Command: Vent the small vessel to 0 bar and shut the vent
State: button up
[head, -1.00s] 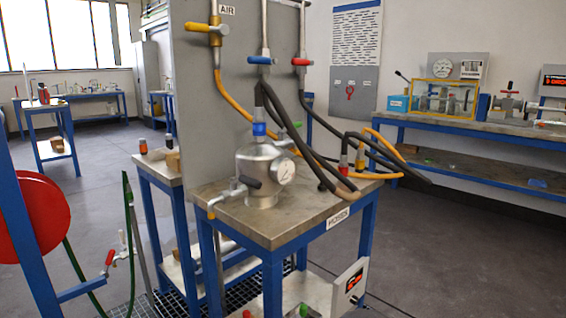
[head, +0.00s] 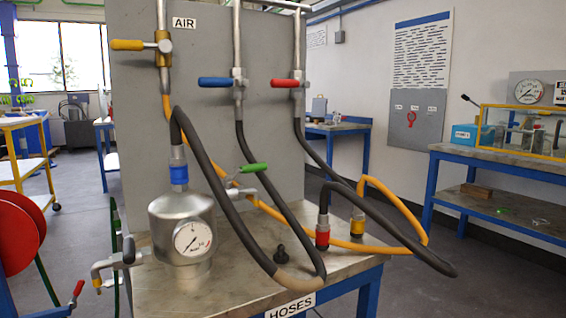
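The small vessel (head: 168,212) is a silver metal pot standing upright on the bench marked HOSES. Its round white gauge (head: 193,238) faces me; the needle is too small to read surely. A black hose joins its top by a blue coupling (head: 179,172). At its left is a bent outlet pipe (head: 103,268) with a dark handle (head: 128,250). Behind its right side a green lever (head: 253,168) sits on a small valve. I cannot tell for sure which of these is the vent. My gripper is not in view.
A grey panel behind carries yellow (head: 127,45), blue (head: 215,82) and red (head: 287,84) valve handles with hoses. Red (head: 322,232) and yellow (head: 357,224) couplings stand on the bench (head: 225,285). Hoses loop over its right half. A red reel (head: 18,228) is at left. Floor shows at right.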

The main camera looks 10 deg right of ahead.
aim_at(251, 168)
jog(key=i+l+u, duration=0.15)
jog(key=l, duration=0.35)
jog(key=i+l+u, duration=0.1)
jog(key=l, duration=0.4)
jog(key=i+l+u, duration=0.15)
jog(key=l, duration=0.35)
jog(key=i+l+u, duration=0.15)
jog(key=l, duration=0.4)
jog(key=l+u, duration=0.15)
jog(key=l, duration=0.35)
jog(key=i+l, duration=0.4)
jog(key=j, duration=0.7)
jog(key=u, duration=0.05)
